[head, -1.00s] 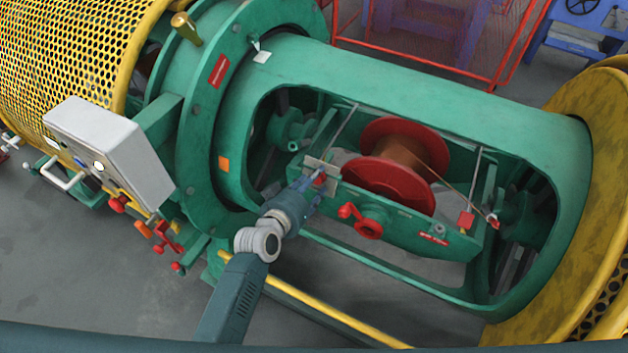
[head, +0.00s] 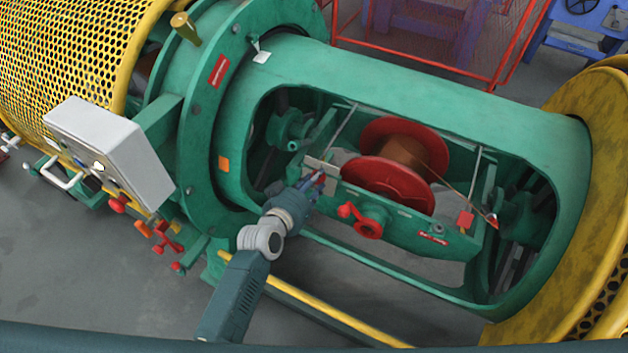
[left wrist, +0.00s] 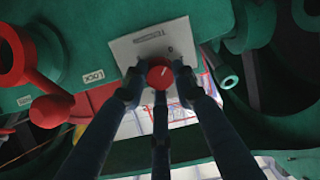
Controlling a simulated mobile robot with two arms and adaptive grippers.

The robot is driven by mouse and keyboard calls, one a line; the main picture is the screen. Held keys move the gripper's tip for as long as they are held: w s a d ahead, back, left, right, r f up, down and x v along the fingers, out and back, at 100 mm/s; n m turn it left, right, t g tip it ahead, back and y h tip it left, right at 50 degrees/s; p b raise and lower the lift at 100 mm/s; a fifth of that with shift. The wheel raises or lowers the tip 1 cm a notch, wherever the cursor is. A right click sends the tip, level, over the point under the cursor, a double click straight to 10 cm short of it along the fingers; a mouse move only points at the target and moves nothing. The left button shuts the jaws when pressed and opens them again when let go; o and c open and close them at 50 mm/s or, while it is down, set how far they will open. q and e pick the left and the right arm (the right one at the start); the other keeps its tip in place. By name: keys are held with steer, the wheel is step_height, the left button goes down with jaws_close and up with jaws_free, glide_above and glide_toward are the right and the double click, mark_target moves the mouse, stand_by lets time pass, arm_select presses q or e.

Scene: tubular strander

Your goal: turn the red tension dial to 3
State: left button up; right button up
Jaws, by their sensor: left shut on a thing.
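The red tension dial (left wrist: 160,74) sits on a pale plate (left wrist: 150,42) in the left wrist view. A white pointer line shows on its face, tilted a little right of upright. The plate's print is too small to read, apart from what looks like a 0 at the upper right. My left gripper (left wrist: 159,80) is shut on the dial, with fingers on both sides of it and one below. In the head view my left gripper (head: 312,187) reaches the plate (head: 322,171) at the cradle's left end and mostly hides the dial. My right gripper is not in view.
A red spool (head: 390,165) with copper wire sits in the green cradle, right of my gripper. A red handle (head: 366,226) juts out close by. The green tube frame (head: 430,85) surrounds the opening. A grey control box (head: 115,150) stands at left.

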arm_select(q)
steer(key=m, duration=0.6)
steer(key=m+t, duration=0.1)
steer(key=m, duration=1.2)
steer(key=shift+d+m+t+b, duration=0.25)
steer(key=shift+m+t+b, duration=0.05)
steer(key=shift+m, duration=0.1)
steer(key=shift+s, duration=0.1)
stand_by(0.4)
steer(key=o, duration=1.2)
steer(key=shift+c, duration=0.2)
steer(key=shift+f, duration=0.1)
